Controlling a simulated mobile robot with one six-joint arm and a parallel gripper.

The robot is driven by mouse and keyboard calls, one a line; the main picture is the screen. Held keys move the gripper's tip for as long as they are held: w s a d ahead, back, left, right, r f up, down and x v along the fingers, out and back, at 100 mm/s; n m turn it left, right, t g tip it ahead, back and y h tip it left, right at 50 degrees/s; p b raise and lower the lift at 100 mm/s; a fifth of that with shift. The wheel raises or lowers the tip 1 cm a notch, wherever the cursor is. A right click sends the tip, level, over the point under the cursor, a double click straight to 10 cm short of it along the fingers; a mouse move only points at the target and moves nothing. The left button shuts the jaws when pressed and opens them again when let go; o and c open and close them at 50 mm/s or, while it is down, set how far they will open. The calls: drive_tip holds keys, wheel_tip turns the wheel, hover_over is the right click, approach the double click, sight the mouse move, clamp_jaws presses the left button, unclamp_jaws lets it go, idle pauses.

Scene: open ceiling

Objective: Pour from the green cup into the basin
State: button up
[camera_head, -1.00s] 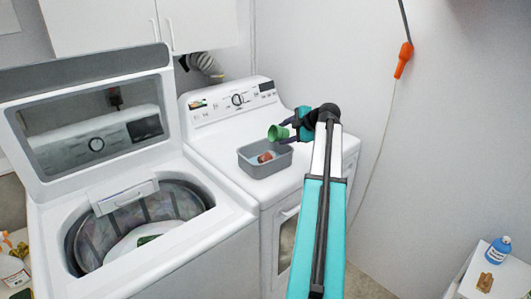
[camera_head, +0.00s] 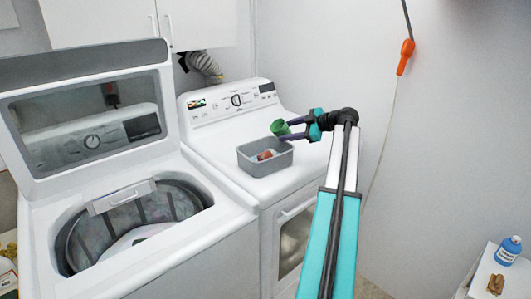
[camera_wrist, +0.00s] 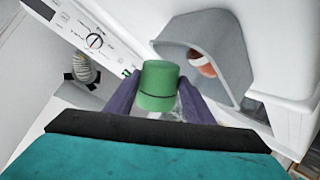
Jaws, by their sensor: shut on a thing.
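The green cup (camera_head: 280,128) is held by my gripper (camera_head: 287,131) above the back right of the grey basin (camera_head: 279,164). The cup is tilted, and I cannot tell whether anything is in it. In the wrist view the cup (camera_wrist: 159,84) is between the two purple fingers of my gripper (camera_wrist: 160,103), which is shut on it. The basin (camera_wrist: 188,30) also shows there, beyond the cup to the right. A reddish-brown thing (camera_head: 265,155) lies in the basin, partly hidden by its front wall.
The basin stands on a white dryer (camera_head: 225,161) with a control panel at its back. A washer (camera_head: 190,262) with its lid up stands at left. A blue bottle (camera_head: 508,251) and a brown thing (camera_head: 496,284) are on a white surface at far right.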

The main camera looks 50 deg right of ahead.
drive_tip(key=shift+s+d+f+m+t+y+b, duration=0.2)
drive_tip(key=shift+d+m+t+y+b, duration=0.25)
drive_tip(key=shift+d+m+t+b, duration=0.3)
drive_tip(key=shift+s+d+f+m+t+y+b, duration=0.1)
drive_tip(key=shift+s+d+m+t+y+b, duration=0.3)
drive_tip(key=shift+d+m+b, duration=0.55)
drive_tip(key=shift+s+d+f+m+t+y+b, duration=0.15)
drive_tip(key=shift+d+m+t+y+b, duration=0.3)
drive_tip(key=shift+d+m+t+b, duration=0.4)
